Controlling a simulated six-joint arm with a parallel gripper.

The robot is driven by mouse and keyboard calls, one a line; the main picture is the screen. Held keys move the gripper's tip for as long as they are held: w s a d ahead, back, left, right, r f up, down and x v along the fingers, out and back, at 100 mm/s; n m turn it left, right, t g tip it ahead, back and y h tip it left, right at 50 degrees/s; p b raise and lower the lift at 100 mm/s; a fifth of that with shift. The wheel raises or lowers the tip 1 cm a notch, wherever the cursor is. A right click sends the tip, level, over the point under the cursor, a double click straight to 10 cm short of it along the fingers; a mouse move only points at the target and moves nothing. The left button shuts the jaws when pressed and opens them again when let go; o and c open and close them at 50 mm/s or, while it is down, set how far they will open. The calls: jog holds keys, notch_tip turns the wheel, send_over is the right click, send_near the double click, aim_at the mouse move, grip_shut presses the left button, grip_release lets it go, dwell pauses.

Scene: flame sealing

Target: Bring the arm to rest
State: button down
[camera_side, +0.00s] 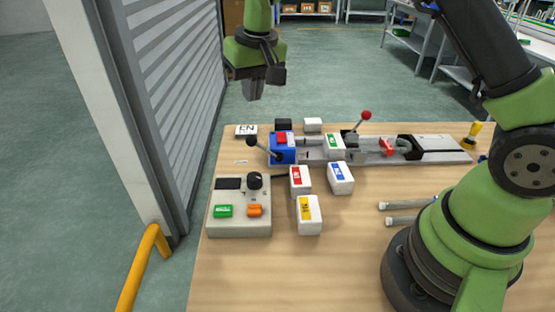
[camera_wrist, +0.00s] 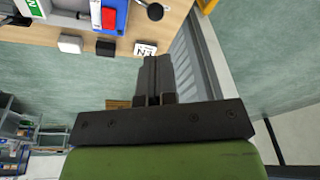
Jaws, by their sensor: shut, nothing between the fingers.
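My gripper (camera_side: 254,90) hangs at the top of the side view, above and behind the far left edge of the table, pointing down. In the wrist view its fingers (camera_wrist: 154,75) are together with nothing between them. It touches nothing that I can see. The wooden table (camera_side: 350,270) lies in front of it and shows at the top of the wrist view.
A grey control box (camera_side: 240,228), several labelled white blocks (camera_side: 309,214) and a metal fixture (camera_side: 440,148) with a blue unit (camera_side: 283,155) stand on the table. A shuttered wall (camera_side: 175,80) is close on the left. Shelves stand behind.

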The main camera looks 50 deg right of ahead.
jog(key=s+r+t+y, duration=0.1)
jog(key=s+r+t, duration=0.2)
jog(key=s+r, duration=0.95)
jog(key=s+a+t+y, duration=0.1)
jog(key=s+t, duration=0.1)
jog(key=s, duration=1.1)
jog(key=shift+s+a+f+m, duration=0.15)
jog(key=shift+s+f+m, duration=0.15)
jog(key=shift+f+m, duration=0.1)
